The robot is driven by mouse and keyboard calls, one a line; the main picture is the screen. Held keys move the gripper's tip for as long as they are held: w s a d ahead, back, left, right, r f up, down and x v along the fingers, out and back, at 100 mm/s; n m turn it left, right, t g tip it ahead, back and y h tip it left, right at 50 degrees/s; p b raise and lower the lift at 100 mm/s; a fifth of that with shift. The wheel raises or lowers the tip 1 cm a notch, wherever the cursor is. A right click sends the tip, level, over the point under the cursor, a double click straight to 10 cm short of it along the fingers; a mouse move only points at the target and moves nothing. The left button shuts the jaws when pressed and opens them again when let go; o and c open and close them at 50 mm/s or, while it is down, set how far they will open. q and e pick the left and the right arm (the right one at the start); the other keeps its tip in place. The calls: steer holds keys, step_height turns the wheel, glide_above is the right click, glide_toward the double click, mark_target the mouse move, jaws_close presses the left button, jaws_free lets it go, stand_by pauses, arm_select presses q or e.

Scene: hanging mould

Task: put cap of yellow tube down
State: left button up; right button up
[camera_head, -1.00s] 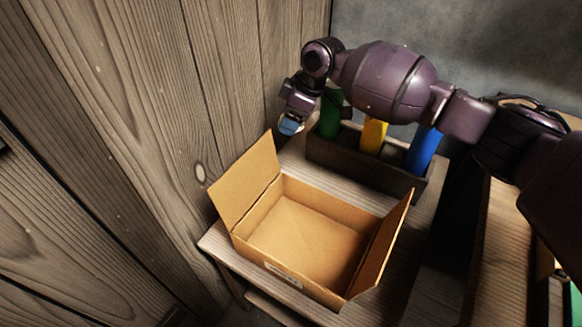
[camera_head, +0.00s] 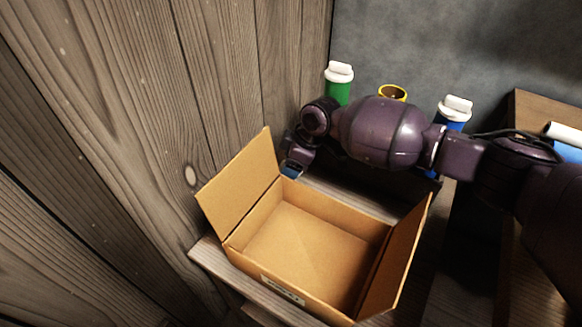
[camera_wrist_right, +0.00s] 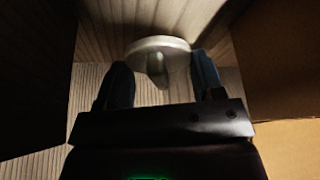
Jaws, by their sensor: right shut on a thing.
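The yellow tube (camera_head: 393,92) stands behind my right arm with its top open and no cap on it; only its rim shows. My right gripper (camera_head: 291,171) points down just behind the cardboard box's back left corner, close to the wooden wall. In the right wrist view my right gripper (camera_wrist_right: 160,78) is shut on a pale round cap (camera_wrist_right: 158,45), held between its two fingertips. A wooden surface lies below the cap; I cannot tell whether they touch. The cap is hidden in the head view. My left gripper is not in view.
An open cardboard box (camera_head: 248,268) is empty on the wooden table (camera_head: 212,262). A green tube (camera_head: 338,92) and a blue tube (camera_head: 452,118), both with white caps, stand beside the yellow one. A plank wall (camera_head: 130,120) closes the left side.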

steer(key=shift+f, duration=0.95)
steer(key=shift+r, duration=0.15)
steer(key=shift+f, duration=0.2)
steer(key=o, duration=0.6)
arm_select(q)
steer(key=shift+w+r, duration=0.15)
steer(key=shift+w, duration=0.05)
arm_select(e)
steer(key=shift+r, duration=0.1)
